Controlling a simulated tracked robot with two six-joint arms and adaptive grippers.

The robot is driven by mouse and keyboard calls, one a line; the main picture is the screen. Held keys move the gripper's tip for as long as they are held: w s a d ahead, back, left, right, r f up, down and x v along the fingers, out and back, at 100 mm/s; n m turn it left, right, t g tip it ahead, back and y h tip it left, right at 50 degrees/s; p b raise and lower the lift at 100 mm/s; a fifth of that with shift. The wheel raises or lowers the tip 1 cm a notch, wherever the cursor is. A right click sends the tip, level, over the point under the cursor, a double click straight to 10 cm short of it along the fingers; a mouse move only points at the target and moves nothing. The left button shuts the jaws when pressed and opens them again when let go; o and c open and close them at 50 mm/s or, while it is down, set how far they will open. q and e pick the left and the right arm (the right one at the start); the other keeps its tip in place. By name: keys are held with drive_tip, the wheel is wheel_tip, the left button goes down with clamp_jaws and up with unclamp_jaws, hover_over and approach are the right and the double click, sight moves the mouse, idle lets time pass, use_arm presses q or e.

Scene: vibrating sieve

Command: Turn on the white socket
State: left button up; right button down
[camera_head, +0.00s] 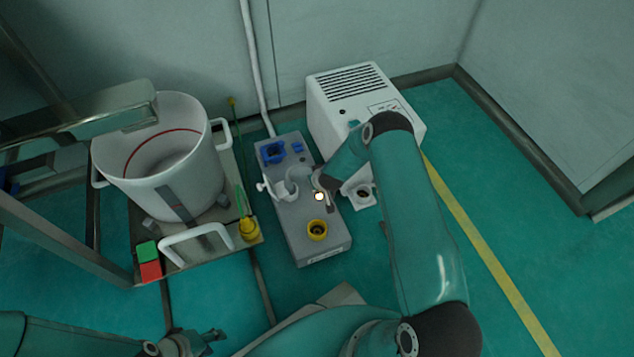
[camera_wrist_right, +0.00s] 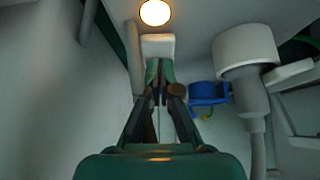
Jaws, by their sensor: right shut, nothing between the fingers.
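A grey socket box (camera_head: 322,246) stands on the floor in the middle of the head view. A white socket or plug (camera_head: 286,188) sits on it, partly hidden by my right arm; a white cylindrical part with a cable (camera_wrist_right: 245,52) shows at the right of the right wrist view. My right gripper (camera_wrist_right: 160,66) is shut and empty, its tips at a pale rectangular block (camera_wrist_right: 158,46), perhaps a switch; contact is unclear. A round light (camera_wrist_right: 155,12) glows just beyond it, and also shows in the head view (camera_head: 319,196). My left gripper (camera_head: 195,343) is low at left, away from the box.
The box also carries a blue socket (camera_head: 272,152) and a yellow socket (camera_head: 317,230). A white vented unit (camera_head: 350,88) stands behind it. A white bucket (camera_head: 165,165) stands on the sieve frame at left. Green floor (camera_head: 500,200) at right is clear.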

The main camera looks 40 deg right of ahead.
drive_tip(key=r+p, duration=0.2)
drive_tip(key=r, duration=0.1)
drive_tip(key=r+p, duration=0.1)
drive_tip(key=shift+s+a+r+p, duration=0.1)
drive_tip(key=shift+s+r+p, duration=0.2)
drive_tip(key=shift+s+p, duration=0.05)
drive_tip(key=s+a+r+p, duration=0.2)
drive_tip(key=s+r+p, duration=0.1)
drive_tip(key=s, duration=0.5)
drive_tip(key=shift+s+r, duration=0.15)
drive_tip(key=shift+r, duration=0.65)
